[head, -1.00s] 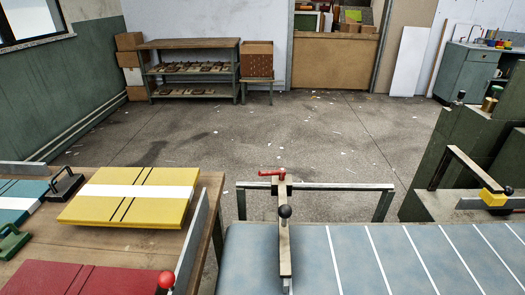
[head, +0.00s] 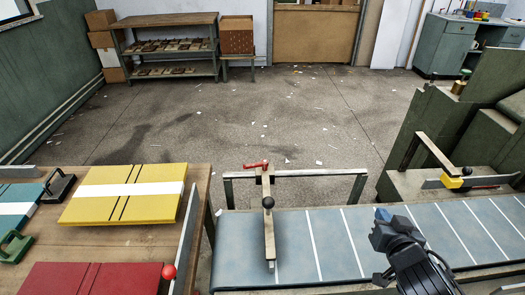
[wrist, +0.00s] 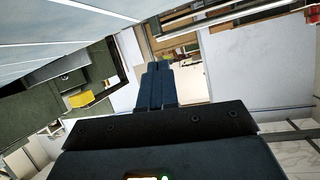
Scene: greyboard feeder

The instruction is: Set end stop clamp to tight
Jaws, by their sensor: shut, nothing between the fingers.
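A pale bar with a black ball knob (head: 268,202) lies across the left part of the blue-grey striped bed (head: 345,240) in the head view. I take it for the end stop. A red lever (head: 256,165) at its far end, lying roughly sideways, looks like its clamp. I cannot tell from its angle whether it is tight. My gripper (head: 382,222) is shut and empty over the bed, well to the right of the bar and nearer to me. Its closed fingers (wrist: 158,85) also show in the wrist view, where the red lever is not visible.
A wooden table (head: 200,195) at left holds yellow (head: 90,205), red and teal boards, with a red ball knob (head: 168,272) by its edge. A green machine (head: 425,130) stands at right with a yellow block (head: 452,183). The floor behind is open.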

